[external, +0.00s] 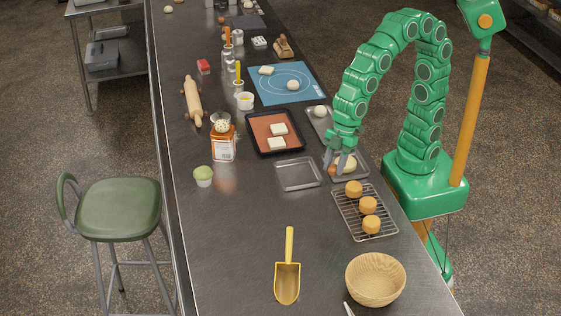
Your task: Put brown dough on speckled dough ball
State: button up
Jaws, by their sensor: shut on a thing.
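My gripper (335,163) is low over a small grey tray at the right side of the counter. It is shut on a small brown dough (332,171), which is partly hidden by the fingers. A pale dough ball (348,164) lies right beside the fingers, on the same tray. A pale ball with dark speckles (221,125), which looks like the speckled dough ball, sits on top of an orange-labelled jar (223,145) on the left side of the counter. I cannot tell whether the brown dough still touches the tray.
An empty grey tray (298,174) and a dark tray with pale squares (260,150) lie between.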

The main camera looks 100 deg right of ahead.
jog(key=w+d+r+m+h, duration=0.1)
jog(key=w+d+r, duration=0.2)
jog(key=w+d, duration=0.3)
jog(key=w+d+r+m, duration=0.2)
jog(key=w+d+r, duration=0.25)
jog(key=d, duration=0.25)
jog(key=w+d+r+m+t+h, duration=0.1)
jog(key=w+d+r, duration=0.2)
jog(key=d, duration=0.8)
jog(key=w+d+r+m, duration=0.2)
jog(key=d+r, duration=0.1)
jog(key=d, duration=0.7)
send_near(218, 121)
jog(key=shift+w+a+f, duration=0.4)
jog(key=shift+w+f, duration=0.2)
jog(key=shift+w+d+f, duration=0.15)
jog(key=shift+w+f, duration=0.4)
jog(key=shift+f, duration=1.65)
jog(key=shift+f, duration=0.1)
jog(key=o, duration=1)
jog(key=shift+r, duration=0.2)
